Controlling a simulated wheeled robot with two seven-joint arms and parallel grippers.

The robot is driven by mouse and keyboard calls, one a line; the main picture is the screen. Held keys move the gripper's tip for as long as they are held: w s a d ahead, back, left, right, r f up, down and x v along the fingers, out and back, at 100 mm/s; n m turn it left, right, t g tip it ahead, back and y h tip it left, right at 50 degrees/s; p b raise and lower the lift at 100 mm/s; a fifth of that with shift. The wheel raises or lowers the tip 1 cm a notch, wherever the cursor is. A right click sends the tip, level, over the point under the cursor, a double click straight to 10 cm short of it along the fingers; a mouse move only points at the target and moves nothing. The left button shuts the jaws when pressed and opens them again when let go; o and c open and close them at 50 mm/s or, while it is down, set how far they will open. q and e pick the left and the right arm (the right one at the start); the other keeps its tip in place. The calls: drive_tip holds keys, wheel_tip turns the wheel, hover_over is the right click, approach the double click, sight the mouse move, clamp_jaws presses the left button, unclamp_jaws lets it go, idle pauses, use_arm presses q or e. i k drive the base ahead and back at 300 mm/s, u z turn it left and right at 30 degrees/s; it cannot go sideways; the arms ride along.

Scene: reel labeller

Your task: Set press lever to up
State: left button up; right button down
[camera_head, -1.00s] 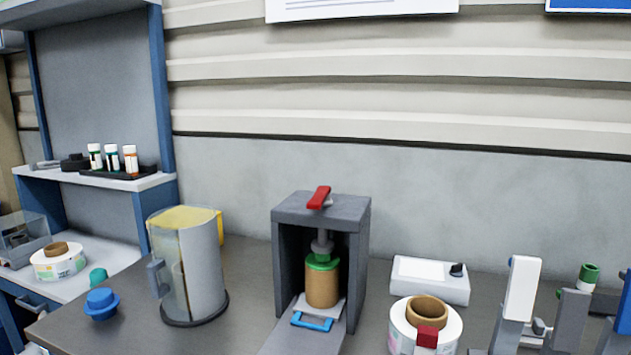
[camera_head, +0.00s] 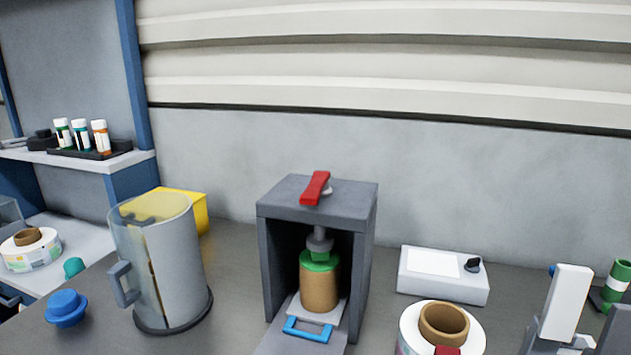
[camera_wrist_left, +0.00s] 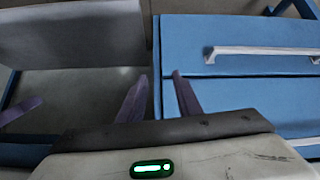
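The press (camera_head: 270,235) is a grey open-fronted box on the dark bench. Its red lever (camera_head: 315,188) lies on top, tilted, with one end raised toward the back. Inside, a grey plunger (camera_head: 320,240) comes down onto a brown cylinder with a green top (camera_head: 320,285). A blue handle (camera_head: 307,330) sits at the front of the press's base plate. My left gripper (camera_wrist_left: 160,92) shows only in the left wrist view, its two dark fingers apart with nothing between them, facing blue drawers. My right gripper is in no view.
A clear-fronted cylinder with a side handle (camera_head: 180,270) stands left of the press. A white box with a black knob (camera_head: 445,276) and a label reel (camera_head: 415,325) stand to the right. Blue (camera_head: 66,307) and teal (camera_head: 74,267) knobs are at left.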

sight(318, 187)
drive_tip(key=k, duration=0.5)
drive_tip(key=u, duration=1.4)
drive_tip(key=k, duration=0.9)
drive_tip(key=z, duration=1.8)
drive_tip(key=i, duration=0.5)
drive_tip(key=z, duration=0.05)
